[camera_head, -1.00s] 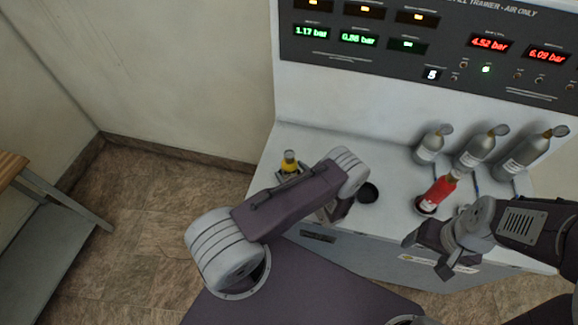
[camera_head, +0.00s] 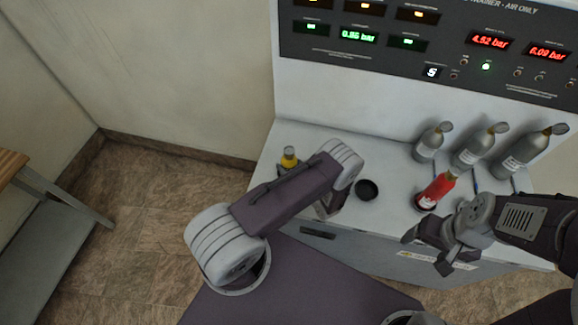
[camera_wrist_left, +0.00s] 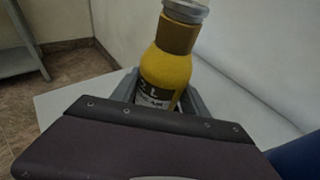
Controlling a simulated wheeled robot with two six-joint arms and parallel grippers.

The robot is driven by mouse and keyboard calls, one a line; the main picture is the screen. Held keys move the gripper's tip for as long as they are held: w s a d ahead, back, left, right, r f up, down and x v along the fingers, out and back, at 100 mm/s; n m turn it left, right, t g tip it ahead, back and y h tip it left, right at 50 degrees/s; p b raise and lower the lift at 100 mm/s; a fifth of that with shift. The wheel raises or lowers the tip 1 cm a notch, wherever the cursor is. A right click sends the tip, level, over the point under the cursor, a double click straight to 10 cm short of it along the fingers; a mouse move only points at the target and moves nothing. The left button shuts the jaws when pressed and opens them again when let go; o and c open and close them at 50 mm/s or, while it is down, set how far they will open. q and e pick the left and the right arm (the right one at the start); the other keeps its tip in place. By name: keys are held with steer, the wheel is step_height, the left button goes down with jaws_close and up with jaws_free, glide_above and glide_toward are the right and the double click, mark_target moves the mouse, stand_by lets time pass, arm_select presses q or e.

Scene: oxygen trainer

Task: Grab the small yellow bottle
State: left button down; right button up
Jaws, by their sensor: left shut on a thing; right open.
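The small yellow bottle (camera_head: 289,157) stands at the left end of the white bench. In the left wrist view the bottle (camera_wrist_left: 166,70) is close, with a grey cap, a brownish neck and a dark label. My left gripper (camera_wrist_left: 160,98) is shut on its lower body, with a grey finger on each side. The bottle's base is hidden behind my wrist, so I cannot tell whether it touches the bench. My right gripper (camera_head: 428,252) is open and empty, at the bench's front edge below the red bottle.
The red bottle (camera_head: 436,190) stands in a holder, with an empty dark round holder (camera_head: 367,190) left of it. Several grey cylinders (camera_head: 474,147) stand at the back right. The gauge panel (camera_head: 400,37) rises behind the white bench (camera_head: 390,168). A side table (camera_head: 45,215) is at far left.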

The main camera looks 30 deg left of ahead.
mark_target(291, 152)
arm_select(q)
step_height(291, 152, up, 9)
steer(key=shift+r+b, duration=0.2)
steer(key=shift+b, duration=0.35)
